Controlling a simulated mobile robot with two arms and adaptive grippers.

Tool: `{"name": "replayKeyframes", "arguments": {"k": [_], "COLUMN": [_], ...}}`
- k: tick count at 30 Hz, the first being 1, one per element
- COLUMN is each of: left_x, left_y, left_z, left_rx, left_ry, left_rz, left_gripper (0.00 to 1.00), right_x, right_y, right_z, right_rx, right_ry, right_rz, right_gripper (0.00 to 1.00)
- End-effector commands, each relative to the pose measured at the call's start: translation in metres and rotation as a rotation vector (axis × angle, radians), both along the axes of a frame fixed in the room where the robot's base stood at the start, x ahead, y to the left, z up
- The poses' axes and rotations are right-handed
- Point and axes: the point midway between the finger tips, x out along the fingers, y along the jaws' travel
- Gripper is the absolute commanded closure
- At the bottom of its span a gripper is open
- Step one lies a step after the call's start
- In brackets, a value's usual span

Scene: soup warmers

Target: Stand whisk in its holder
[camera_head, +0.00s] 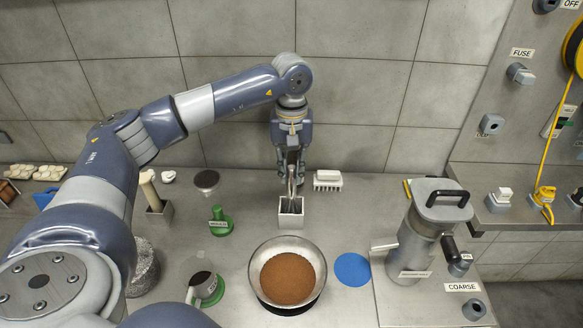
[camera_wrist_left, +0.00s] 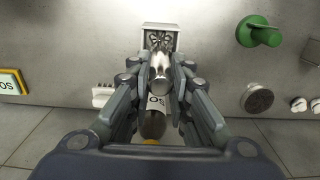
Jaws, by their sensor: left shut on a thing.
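The whisk (camera_wrist_left: 160,77) is a metal tool with a dark handle, upright between the fingers of my left gripper (camera_head: 292,165). In the left wrist view my left gripper (camera_wrist_left: 160,90) is shut on it. The holder (camera_head: 291,213) is a square, pale metal box standing on the counter behind the bowl. It also shows in the left wrist view (camera_wrist_left: 147,28). The whisk's wire end is at the holder's opening and appears to be inside it. How deep it sits I cannot tell. My right gripper is not in view.
A metal bowl of brown powder (camera_head: 287,278) stands in front of the holder. A white brush (camera_head: 327,181) lies behind right and a green-based stamp (camera_head: 220,222) stands left. A grinder (camera_head: 415,240) stands right, beside a blue disc (camera_head: 352,270). A second holder (camera_head: 159,218) stands farther left.

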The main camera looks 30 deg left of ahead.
Motion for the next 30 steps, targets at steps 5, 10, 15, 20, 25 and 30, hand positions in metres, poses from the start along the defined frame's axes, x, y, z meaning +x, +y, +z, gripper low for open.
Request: {"name": "replayKeyframes", "arguments": {"k": [5, 10, 15, 20, 25, 30], "left_x": [0.000, 0.000, 0.000, 0.001, 0.002, 0.001], "left_y": [0.000, 0.000, 0.000, 0.000, -0.001, -0.001], "left_z": [-0.001, -0.001, -0.001, 0.010, 0.042, 0.079], "left_rx": [0.000, 0.000, 0.000, -0.001, -0.001, 0.000], "left_ry": [0.000, 0.000, 0.000, -0.003, -0.006, -0.005], "left_rz": [0.000, 0.000, 0.000, 0.000, 0.000, 0.000], "left_gripper": [0.66, 0.58, 0.58, 0.58, 0.58, 0.58], "right_x": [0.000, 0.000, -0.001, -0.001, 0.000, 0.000], "right_y": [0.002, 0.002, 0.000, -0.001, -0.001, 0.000], "right_z": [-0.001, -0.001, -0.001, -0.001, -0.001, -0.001], "right_rx": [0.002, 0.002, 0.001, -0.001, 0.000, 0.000], "right_ry": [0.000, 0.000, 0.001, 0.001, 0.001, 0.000], "right_rz": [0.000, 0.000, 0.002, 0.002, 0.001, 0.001], "right_gripper": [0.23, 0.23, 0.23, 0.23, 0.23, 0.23]}}
